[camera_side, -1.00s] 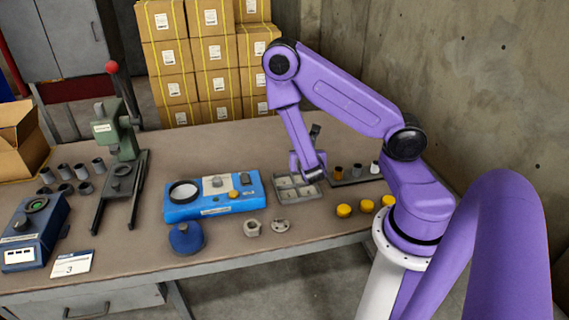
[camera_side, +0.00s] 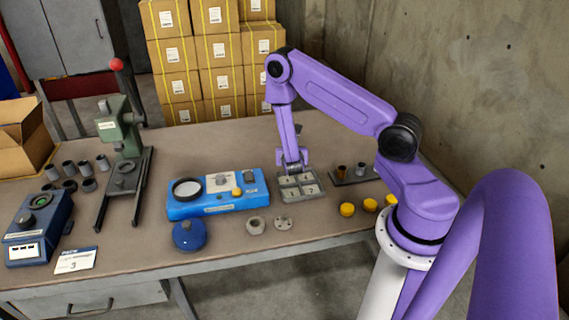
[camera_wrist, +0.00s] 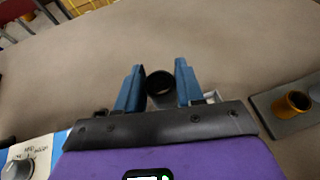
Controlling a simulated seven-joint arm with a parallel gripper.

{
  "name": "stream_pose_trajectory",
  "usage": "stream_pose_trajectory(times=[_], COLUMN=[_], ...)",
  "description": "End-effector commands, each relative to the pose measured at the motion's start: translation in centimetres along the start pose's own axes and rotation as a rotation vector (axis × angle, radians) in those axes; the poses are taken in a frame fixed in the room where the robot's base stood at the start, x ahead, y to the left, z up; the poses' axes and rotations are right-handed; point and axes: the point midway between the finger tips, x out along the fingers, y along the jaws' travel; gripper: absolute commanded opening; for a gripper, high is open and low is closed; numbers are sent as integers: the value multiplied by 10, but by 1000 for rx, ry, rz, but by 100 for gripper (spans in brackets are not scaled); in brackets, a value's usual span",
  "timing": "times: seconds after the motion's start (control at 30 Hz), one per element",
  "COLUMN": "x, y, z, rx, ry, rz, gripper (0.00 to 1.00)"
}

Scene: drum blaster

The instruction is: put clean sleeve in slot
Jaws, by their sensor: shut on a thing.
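My gripper (camera_side: 291,168) is above the rear left of the grey slotted tray (camera_side: 303,197) in the side view. In the wrist view, a dark round sleeve (camera_wrist: 160,82) sits between the blue fingers of my gripper (camera_wrist: 160,78), its open end showing. My gripper is shut on it. The side view does not show the held sleeve clearly, nor whether it touches the tray. The tray has several compartments. My gripper hides part of its rear edge.
A dark rack (camera_side: 350,179) right of the tray holds a brown sleeve (camera_side: 342,172) and a grey one. Yellow caps (camera_side: 347,209) lie in front. A blue device (camera_side: 215,205) stands close left. Several grey sleeves (camera_side: 86,169) stand near the green press (camera_side: 122,135).

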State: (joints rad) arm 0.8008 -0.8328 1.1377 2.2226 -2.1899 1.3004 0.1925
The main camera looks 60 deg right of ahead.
Motion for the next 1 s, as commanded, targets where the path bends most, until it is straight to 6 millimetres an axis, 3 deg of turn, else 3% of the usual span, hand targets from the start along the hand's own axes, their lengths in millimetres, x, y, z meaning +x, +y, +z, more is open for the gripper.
stream_pose_trajectory(times=[0.1,0.3,0.53,0.73,1.0], x=[20,39,51,58,60], y=[6,14,18,17,18], z=[-12,-24,-32,-54,-57], rx=[1,1,0,-2,1], ry=[0,-1,0,0,-1], rz=[-2,0,-1,0,1], gripper=[4,4,4,4,4])
